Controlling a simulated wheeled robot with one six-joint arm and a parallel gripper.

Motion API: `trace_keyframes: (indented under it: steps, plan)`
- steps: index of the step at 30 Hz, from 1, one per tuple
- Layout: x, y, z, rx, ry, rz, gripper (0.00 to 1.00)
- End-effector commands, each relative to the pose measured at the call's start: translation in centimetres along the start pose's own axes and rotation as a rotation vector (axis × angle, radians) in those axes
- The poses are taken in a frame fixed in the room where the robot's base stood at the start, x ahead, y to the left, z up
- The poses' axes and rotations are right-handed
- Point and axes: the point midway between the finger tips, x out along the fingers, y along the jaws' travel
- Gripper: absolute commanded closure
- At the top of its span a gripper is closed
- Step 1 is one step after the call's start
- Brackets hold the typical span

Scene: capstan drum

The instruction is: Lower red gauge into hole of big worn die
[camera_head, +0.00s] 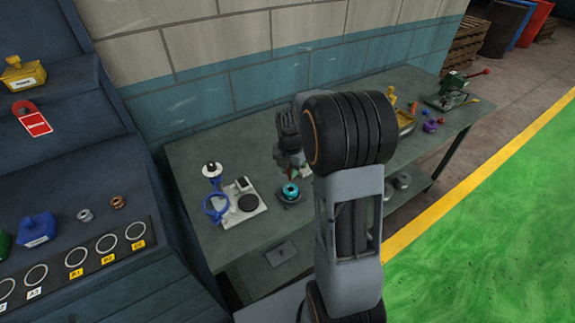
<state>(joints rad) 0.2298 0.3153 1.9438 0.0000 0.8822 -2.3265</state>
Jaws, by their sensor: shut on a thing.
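My gripper (289,170) points down over the grey workbench, left of my own arm. It is shut on a small red piece (290,177), which looks like the red gauge; only a sliver of it shows. Just below it in the picture is a teal ring-shaped die (290,193) on a dark square base, with a dark hole in its middle. The red piece is at or just above this hole; I cannot tell whether its tip is inside. Wear on the die is too small to make out.
Left of the die on the bench (240,250) are a pale plate (250,213) with a dark disc and a blue ring stand (214,207). A dark blue cabinet (60,180) with loose rings stands far left.

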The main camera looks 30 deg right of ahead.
Motion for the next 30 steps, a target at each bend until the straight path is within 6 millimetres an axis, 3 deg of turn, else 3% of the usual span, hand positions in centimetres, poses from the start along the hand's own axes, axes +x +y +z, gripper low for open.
trace_keyframes:
  steps: [30]
  plan:
    - [5.4, 0.0, 0.0, -0.001, 0.0, 0.0, 1.0]
